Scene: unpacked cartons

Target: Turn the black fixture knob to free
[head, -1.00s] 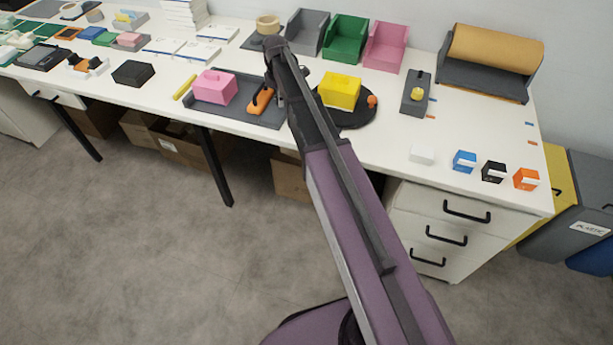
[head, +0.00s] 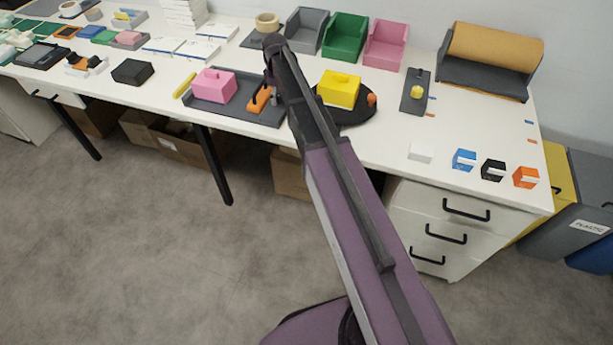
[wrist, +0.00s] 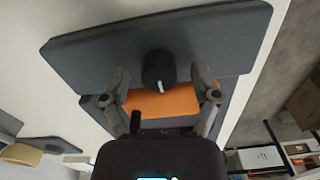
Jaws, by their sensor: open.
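The black fixture knob (wrist: 158,70) shows in the wrist view, round with a white mark on its side. It stands in front of a dark grey plate, just above an orange block (wrist: 160,103) in the picture. My gripper (wrist: 160,86) is open, one finger to the left and one to the right of the knob and block, with gaps on both sides. In the head view the orange block (head: 260,98) sits at the right of a dark grey tray (head: 240,113), below my wrist. I cannot make out the knob there.
A pink block (head: 213,86) stands on the tray's left part. A yellow block (head: 339,89) on a round black base is close to the right of my arm. Several bins stand behind, including a green bin (head: 342,37). The table's front edge is near.

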